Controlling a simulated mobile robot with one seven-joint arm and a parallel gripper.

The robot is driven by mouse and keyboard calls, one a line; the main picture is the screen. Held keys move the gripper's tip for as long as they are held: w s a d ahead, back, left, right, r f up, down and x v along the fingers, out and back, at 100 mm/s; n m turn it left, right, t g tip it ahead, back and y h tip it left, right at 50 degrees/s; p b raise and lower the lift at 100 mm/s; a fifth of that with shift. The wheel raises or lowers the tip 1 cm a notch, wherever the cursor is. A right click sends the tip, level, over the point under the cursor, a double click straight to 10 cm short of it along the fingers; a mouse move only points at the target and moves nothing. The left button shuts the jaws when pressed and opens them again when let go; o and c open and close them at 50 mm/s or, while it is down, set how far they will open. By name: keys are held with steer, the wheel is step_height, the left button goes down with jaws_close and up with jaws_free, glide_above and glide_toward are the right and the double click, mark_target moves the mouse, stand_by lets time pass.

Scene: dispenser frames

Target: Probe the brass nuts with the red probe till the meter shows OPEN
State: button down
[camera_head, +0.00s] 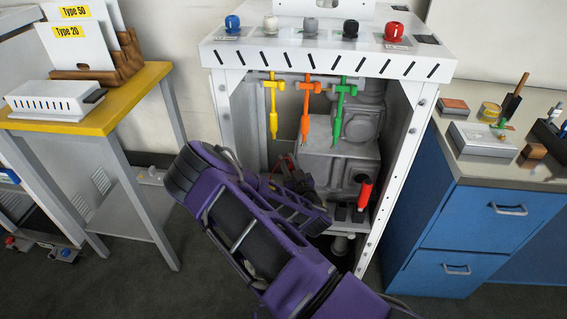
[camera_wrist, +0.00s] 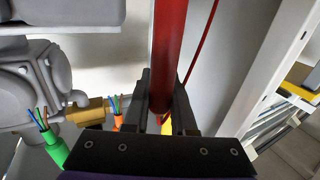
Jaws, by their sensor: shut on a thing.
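My gripper (camera_wrist: 162,118) is shut on the red probe (camera_wrist: 168,50), a red rod that runs up to the top edge of the wrist view. A thin red lead (camera_wrist: 203,40) runs beside it. In the head view my gripper (camera_head: 291,178) is inside the white frame, mostly hidden by my purple arm. A brass fitting (camera_wrist: 86,112) sits on a grey pipe in the wrist view, left of my gripper and apart from it. I cannot tell whether it is one of the brass nuts. The probe's tip is not clear. I see no readable meter display.
Yellow (camera_head: 273,110), orange (camera_head: 305,110) and green (camera_head: 342,115) cables hang in the frame (camera_head: 390,165) before grey machinery. A red cylinder (camera_head: 364,193) stands lower right. Knobs line the frame top. A yellow-edged table (camera_head: 130,90) and blue cabinet (camera_head: 470,225) flank it.

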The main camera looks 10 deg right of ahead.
steer(key=shift+n+y, duration=0.5)
steer(key=shift+y, duration=0.3)
steer(key=w+f, duration=0.1)
steer(key=w+a+f, duration=0.1)
steer(key=f, duration=0.1)
steer(key=shift+w+a, duration=0.15)
steer(key=shift+w, duration=0.2)
steer(key=shift+f+b, duration=1.95)
steer(key=shift+f, duration=1.15)
steer(key=shift+r+p, duration=1.75)
steer(key=shift+r, duration=0.75)
steer(key=shift+s, duration=0.1)
